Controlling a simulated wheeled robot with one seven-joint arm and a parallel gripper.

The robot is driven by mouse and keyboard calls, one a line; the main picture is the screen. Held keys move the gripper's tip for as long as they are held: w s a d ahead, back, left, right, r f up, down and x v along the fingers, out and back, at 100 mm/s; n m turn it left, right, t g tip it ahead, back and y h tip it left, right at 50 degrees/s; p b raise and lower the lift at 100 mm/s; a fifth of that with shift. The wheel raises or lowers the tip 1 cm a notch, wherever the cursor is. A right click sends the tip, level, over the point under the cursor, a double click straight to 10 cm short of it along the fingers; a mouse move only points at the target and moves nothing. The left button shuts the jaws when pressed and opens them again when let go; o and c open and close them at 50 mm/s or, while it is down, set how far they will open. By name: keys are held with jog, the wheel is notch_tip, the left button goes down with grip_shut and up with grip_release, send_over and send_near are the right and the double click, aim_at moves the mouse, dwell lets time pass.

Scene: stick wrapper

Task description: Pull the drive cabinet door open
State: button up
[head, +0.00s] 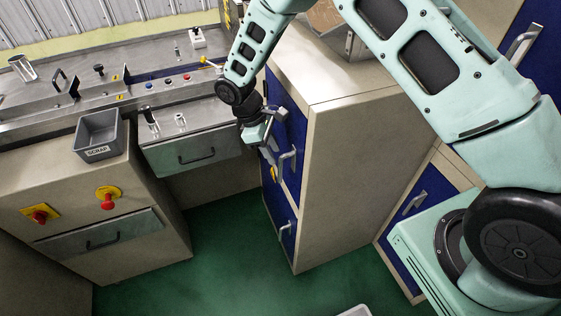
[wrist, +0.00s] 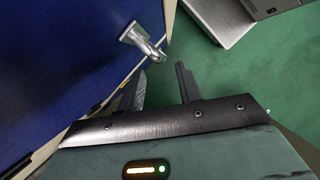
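A beige cabinet (head: 345,150) with blue fronts stands in the middle of the head view. Its upper blue door (head: 290,122) carries a silver bar handle (head: 288,157). My gripper (head: 268,133) is in front of this door, above and left of that handle. In the wrist view the blue door (wrist: 60,70) fills the left side, and a silver handle (wrist: 143,40) stands out from it beyond my fingertips. My gripper (wrist: 162,70) is open there, with nothing between the fingers. Which cabinet is the drive cabinet is not marked.
A lower blue front (head: 283,220) has its own handle. Another blue-fronted cabinet (head: 425,195) is on the right. Green floor (head: 225,240) is clear between.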

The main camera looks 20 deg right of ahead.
aim_at(281, 166)
jog(key=p+x, duration=0.1)
jog(key=x, duration=0.5)
jog(key=shift+s+d+f+p, duration=0.1)
jog(key=shift+d+f+p, duration=0.05)
jog(key=shift+f+p, duration=0.2)
grip_shut()
